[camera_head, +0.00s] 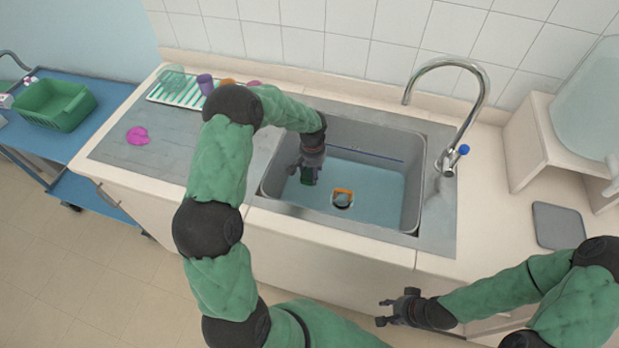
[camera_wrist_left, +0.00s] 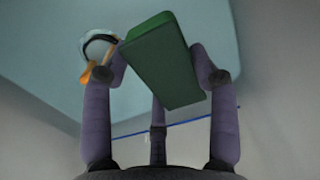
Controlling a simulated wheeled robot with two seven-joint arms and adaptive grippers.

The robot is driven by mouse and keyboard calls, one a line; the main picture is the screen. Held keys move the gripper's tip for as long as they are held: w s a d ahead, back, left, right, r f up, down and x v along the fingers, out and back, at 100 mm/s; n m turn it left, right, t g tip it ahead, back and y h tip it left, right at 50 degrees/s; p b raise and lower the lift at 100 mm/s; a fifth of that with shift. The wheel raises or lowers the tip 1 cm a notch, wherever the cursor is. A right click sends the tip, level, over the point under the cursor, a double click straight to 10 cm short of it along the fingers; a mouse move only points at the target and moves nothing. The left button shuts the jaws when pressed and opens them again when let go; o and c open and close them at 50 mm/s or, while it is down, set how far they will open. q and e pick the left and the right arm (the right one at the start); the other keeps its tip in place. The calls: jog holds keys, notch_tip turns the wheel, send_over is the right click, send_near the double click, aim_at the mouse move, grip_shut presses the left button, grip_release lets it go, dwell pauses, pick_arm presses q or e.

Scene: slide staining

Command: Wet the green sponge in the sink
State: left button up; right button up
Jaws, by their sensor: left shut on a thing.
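The green sponge (camera_wrist_left: 160,60) is a dark green block held between the fingers of my left gripper (camera_wrist_left: 160,75) in the left wrist view. In the head view my left gripper (camera_head: 307,172) is inside the sink (camera_head: 395,190), near its left wall, with a bit of the sponge (camera_head: 307,177) showing below it. The sink holds bluish water (camera_head: 372,180). I cannot tell whether the sponge touches the water. My right gripper (camera_head: 398,306) hangs in front of the counter, apart from everything, with its fingers spread and nothing between them.
A curved faucet (camera_head: 478,90) with a blue knob stands at the right. A drying rack (camera_head: 180,91) and a pink item (camera_head: 137,135) are left. A grey pad (camera_head: 558,226) lies on the right counter.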

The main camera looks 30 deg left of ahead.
pick_arm(q)
notch_tip(320, 180, up, 17)
jog(key=p, duration=1)
dwell(0.9)
dwell(2.0)
notch_tip(320, 180, up, 4)
jog(key=shift+r+p, duration=0.1)
jog(key=shift+p, duration=1.15)
jog(key=shift+s, duration=0.1)
